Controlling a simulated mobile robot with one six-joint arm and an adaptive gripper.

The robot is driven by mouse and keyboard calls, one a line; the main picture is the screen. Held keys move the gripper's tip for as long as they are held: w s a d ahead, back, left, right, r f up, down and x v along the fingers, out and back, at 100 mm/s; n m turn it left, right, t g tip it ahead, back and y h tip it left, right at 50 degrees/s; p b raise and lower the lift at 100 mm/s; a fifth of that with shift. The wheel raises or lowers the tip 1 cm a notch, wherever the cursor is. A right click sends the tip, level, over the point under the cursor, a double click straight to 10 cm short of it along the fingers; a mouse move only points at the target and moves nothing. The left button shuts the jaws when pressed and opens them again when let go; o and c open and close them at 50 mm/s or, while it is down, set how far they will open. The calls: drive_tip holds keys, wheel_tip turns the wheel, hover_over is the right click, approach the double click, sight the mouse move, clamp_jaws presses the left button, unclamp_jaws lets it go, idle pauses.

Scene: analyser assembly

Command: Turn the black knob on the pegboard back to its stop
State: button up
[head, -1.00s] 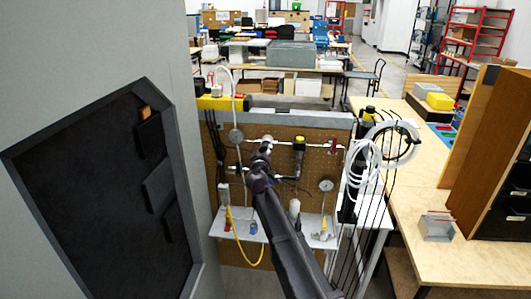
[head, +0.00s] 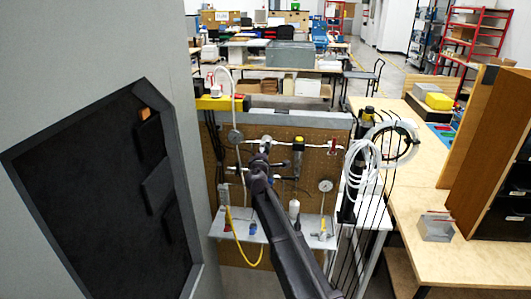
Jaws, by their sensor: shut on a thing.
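The brown pegboard (head: 316,162) stands upright in the middle of the head view, with pipes and fittings on it. My arm reaches up to it from below. My gripper (head: 263,151) is at the left-centre of the board, by the upper pipe run, and is shut on the black knob. The knob itself is hidden behind my gripper and wrist, so its angle cannot be seen.
A yellow-topped fitting (head: 299,142) and a red-handled valve (head: 333,146) sit right of my gripper. A round gauge (head: 325,186) is lower right. A shelf (head: 275,236) with a yellow hose (head: 236,251) lies below. White coiled tubing (head: 361,168) hangs at right.

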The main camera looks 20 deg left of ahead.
drive_tip(key=n, duration=0.5)
drive_tip(key=shift+w+r, duration=0.1)
idle(0.4)
drive_tip(key=o, duration=1.1)
drive_tip(key=shift+o, duration=0.2)
drive_tip(key=v, duration=1.2)
